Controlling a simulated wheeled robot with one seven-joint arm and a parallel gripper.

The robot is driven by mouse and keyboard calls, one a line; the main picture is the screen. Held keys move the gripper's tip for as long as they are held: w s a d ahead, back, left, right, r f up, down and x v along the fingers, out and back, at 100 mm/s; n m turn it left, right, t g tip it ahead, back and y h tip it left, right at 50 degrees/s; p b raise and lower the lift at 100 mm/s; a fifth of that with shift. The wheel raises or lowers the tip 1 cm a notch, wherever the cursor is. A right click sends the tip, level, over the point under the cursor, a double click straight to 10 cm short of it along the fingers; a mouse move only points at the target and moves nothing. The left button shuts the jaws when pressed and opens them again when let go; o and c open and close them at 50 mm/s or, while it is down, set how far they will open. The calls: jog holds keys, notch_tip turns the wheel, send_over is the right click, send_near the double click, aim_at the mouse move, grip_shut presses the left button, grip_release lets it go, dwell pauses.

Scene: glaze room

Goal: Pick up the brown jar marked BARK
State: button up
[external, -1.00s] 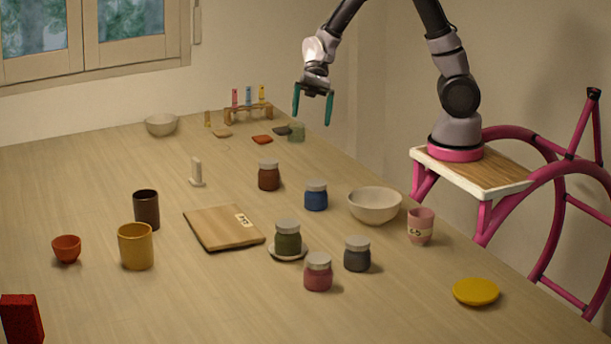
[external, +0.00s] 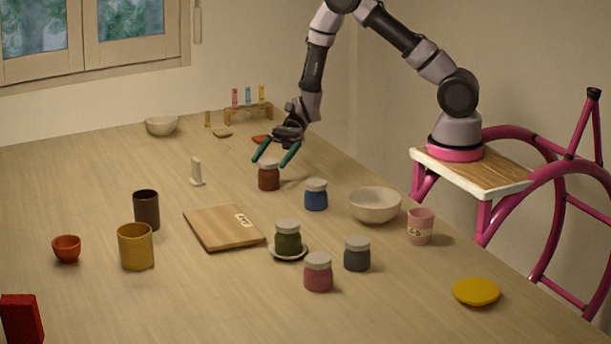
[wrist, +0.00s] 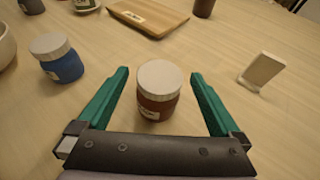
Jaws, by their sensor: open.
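The brown jar (external: 269,179) with a pale lid stands upright on the table, left of a blue jar. It also shows in the wrist view (wrist: 158,105), between and a little beyond the fingertips' near part. No BARK lettering is readable on it in either view. My gripper (external: 275,162) is open, with teal fingers tilted down at the jar's lid from behind. In the wrist view, one finger of my gripper (wrist: 160,78) is on each side of the jar, with gaps showing on both sides. Nothing is held.
The blue jar (external: 316,197) stands close by on the right, with a cream bowl (external: 374,207) beyond it. A small white stand (external: 196,172) is to the left. A wooden board (external: 223,228) and a green jar (external: 288,240) are nearer the camera. Bare table surrounds the brown jar.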

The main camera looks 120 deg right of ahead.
aim_at(265, 169)
jog(key=x, duration=0.5)
jog(key=shift+f, duration=0.2)
grip_shut()
